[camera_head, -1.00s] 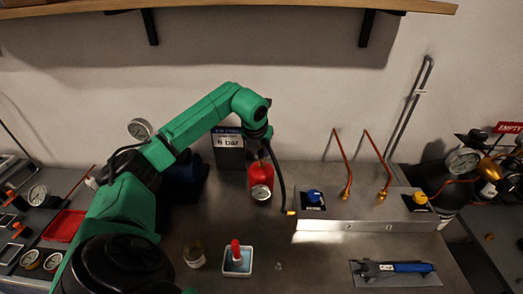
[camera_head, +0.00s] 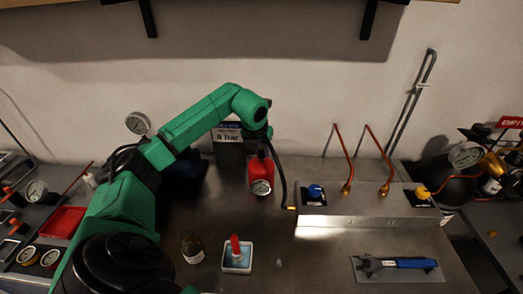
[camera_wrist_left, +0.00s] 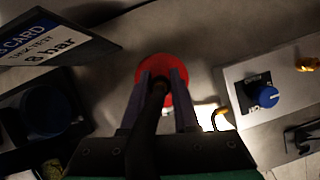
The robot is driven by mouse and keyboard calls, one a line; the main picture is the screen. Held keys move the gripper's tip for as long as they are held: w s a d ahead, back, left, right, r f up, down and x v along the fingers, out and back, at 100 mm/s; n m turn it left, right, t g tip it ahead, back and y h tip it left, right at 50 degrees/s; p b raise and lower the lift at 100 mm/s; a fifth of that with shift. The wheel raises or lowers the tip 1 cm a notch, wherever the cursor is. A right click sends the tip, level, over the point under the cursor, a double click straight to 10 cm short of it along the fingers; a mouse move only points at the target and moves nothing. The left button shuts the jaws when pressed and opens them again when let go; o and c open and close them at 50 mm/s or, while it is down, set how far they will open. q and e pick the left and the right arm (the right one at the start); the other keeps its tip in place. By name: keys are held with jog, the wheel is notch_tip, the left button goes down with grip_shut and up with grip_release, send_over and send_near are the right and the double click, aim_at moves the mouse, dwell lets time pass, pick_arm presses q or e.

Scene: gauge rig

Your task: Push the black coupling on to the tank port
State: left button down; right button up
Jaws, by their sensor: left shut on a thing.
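The red tank (camera_head: 260,172) with a round gauge (camera_head: 261,187) on its front stands on the bench below my left gripper (camera_head: 261,150). In the wrist view the red tank (camera_wrist_left: 163,72) shows as a disc behind the fingers. My left gripper (camera_wrist_left: 160,85) is shut on the black coupling (camera_wrist_left: 155,97), right over the tank's top. A black hose (camera_head: 281,180) hangs from it, its brass end (camera_head: 291,208) near the valve block. The tank's port is hidden behind the coupling and fingers, so I cannot tell whether they touch. My right gripper is not in view.
A metal block (camera_head: 365,201) with a blue knob (camera_head: 315,191), a yellow knob (camera_head: 422,192) and copper pipes stands to the right. An "8 bar" card (camera_head: 227,134) stands behind. A small tray (camera_head: 238,267), a jar (camera_head: 192,249) and a blue-handled tool (camera_head: 400,263) lie in front.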

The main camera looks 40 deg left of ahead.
pick_arm(q)
jog(key=shift+f, duration=0.25)
dwell(0.6)
dwell(0.4)
jog(key=c, duration=0.8)
grip_release()
jog(key=shift+r, duration=0.1)
jog(key=o, duration=0.5)
jog(key=shift+o, duration=0.2)
